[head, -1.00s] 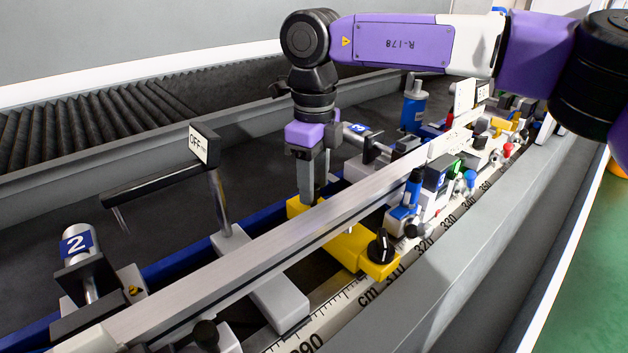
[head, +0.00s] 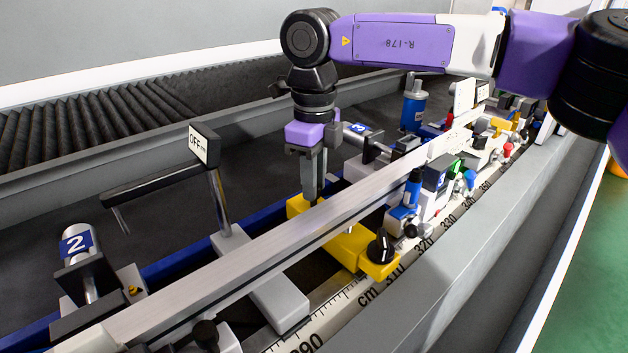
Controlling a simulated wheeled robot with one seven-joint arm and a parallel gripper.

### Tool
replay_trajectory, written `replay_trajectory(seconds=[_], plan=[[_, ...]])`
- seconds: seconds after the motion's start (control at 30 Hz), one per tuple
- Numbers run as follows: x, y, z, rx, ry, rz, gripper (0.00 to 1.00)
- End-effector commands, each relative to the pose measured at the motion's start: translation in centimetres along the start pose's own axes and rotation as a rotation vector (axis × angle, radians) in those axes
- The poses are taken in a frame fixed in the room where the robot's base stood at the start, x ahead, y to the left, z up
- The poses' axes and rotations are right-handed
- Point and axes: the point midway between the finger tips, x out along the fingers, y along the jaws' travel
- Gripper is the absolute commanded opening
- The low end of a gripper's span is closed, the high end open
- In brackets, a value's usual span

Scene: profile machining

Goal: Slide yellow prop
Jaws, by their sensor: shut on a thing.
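The yellow prop (head: 352,246) lies across the machine bed under the long silver profile (head: 290,235). Its near end has a black knob (head: 380,249) and rests by the cm scale, close to the 310 mark. Its far end shows behind the profile. My gripper (head: 311,192) points down behind the profile and is shut on the far end of the yellow prop. The profile's edge and the fingers hide the exact contact.
An OFF-marked stop (head: 204,145) on a grey base stands to the left. Clamp 2 (head: 77,245) is at the lower left, clamp 3 (head: 362,135) behind the profile. A blue-handled unit (head: 407,205) stands close right of the prop. Bare scale (head: 325,305) shows left of it.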

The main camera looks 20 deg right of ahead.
Motion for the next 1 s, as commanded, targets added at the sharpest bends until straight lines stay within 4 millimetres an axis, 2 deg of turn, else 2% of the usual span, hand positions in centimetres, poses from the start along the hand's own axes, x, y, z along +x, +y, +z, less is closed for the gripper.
replay_trajectory(seconds=[0.77, 0.87, 1.0], plan=[[-0.1, 0.2, 0.1, -0.002, 0.0, 0.001, 0.0], [-0.1, 1.4, 0.6, -0.006, 0.0, 0.001, 0.0], [-0.1, 4.4, 1.9, -0.009, 0.0, 0.002, 0.0]])
